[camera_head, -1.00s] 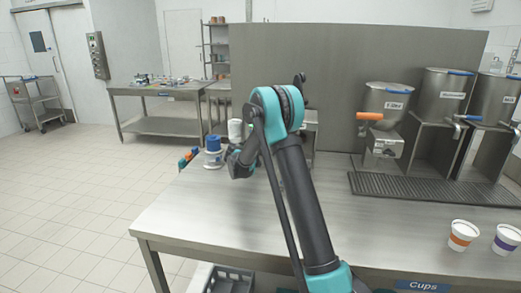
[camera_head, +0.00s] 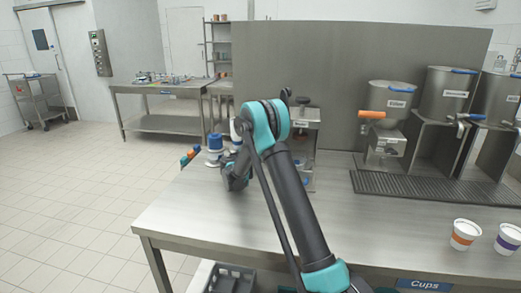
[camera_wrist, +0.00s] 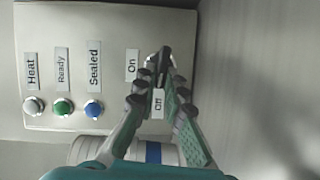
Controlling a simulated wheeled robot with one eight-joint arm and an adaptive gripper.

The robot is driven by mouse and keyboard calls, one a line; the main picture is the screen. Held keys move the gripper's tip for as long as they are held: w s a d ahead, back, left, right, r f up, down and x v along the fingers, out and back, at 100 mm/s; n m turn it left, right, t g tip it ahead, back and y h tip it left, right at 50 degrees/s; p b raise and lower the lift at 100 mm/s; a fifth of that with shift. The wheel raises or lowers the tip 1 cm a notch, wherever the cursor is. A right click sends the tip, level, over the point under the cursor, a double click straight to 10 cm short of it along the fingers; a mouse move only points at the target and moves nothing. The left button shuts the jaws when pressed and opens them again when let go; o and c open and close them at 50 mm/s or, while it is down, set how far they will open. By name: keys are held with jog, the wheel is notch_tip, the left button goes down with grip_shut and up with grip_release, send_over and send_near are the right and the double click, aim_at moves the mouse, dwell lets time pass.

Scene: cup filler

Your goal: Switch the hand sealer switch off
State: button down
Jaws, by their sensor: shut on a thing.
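In the wrist view, the sealer's pale panel (camera_wrist: 85,30) carries Heat, Ready and Sealed labels beside a white, a green and a blue lamp. A dark switch (camera_wrist: 163,62) shows between an On label (camera_wrist: 132,65) and an Off label (camera_wrist: 158,103), the picture being turned sideways. My gripper (camera_wrist: 159,86) has a finger on each side of the switch and is shut on it. The fingers partly hide the switch, so its exact position is unclear. In the head view, my gripper (camera_head: 235,178) is at the table's left, its fingers unclear; my arm partly hides the sealer (camera_head: 306,116).
A white and blue container (camera_head: 215,146) stands beside my gripper; a blue-striped cylinder (camera_wrist: 153,152) shows under my fingers in the wrist view. Steel dispensers (camera_head: 390,103) and two cups (camera_head: 464,234) are at the right. The table front (camera_head: 210,225) is clear.

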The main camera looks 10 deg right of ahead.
jog(key=shift+f, duration=0.1)
dwell(0.4)
jog(key=c, duration=1.6)
grip_release()
jog(key=v, duration=1.2)
